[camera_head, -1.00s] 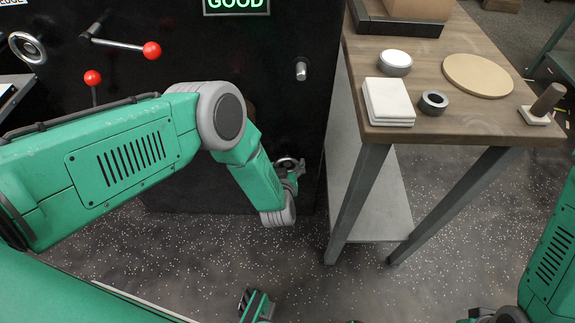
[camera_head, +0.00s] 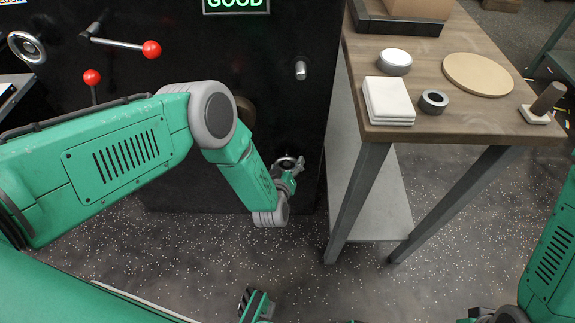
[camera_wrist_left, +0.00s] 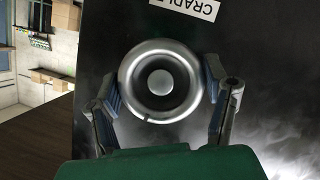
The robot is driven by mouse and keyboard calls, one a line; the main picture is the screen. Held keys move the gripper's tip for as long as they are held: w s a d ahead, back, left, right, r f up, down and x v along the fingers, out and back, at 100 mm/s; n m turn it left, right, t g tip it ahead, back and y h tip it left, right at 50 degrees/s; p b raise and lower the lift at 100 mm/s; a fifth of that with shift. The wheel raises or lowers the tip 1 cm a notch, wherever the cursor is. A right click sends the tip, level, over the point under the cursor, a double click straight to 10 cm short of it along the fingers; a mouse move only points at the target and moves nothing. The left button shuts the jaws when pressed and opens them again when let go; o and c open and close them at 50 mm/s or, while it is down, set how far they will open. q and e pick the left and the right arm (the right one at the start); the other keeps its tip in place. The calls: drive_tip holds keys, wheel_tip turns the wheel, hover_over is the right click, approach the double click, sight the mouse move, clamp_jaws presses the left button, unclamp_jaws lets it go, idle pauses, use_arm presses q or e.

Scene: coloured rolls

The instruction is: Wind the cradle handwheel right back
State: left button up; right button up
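The cradle handwheel (camera_wrist_left: 160,82) is a round silver wheel with a pale hub, on a dark panel under a partly cut-off, upside-down "CRADLE" label (camera_wrist_left: 185,8). A small dark mark shows on its lower rim. The fingers of my left gripper (camera_wrist_left: 163,88) lie on opposite sides of the rim and appear to touch it. In the head view the handwheel (camera_head: 287,163) is low on the black machine front, partly hidden by my left gripper (camera_head: 290,177).
The black machine (camera_head: 250,60) carries red-knobbed levers (camera_head: 151,49), another handwheel (camera_head: 27,47) and a silver knob (camera_head: 300,70). A wooden table (camera_head: 440,105) with white blocks (camera_head: 388,100), a dark ring (camera_head: 433,101) and a round board (camera_head: 478,75) stands close right. Speckled floor is open in front.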

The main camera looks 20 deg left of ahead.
use_arm(q)
drive_tip(key=shift+o, duration=1.2)
drive_tip(key=v, duration=1.2)
drive_tip(key=shift+f, duration=0.1)
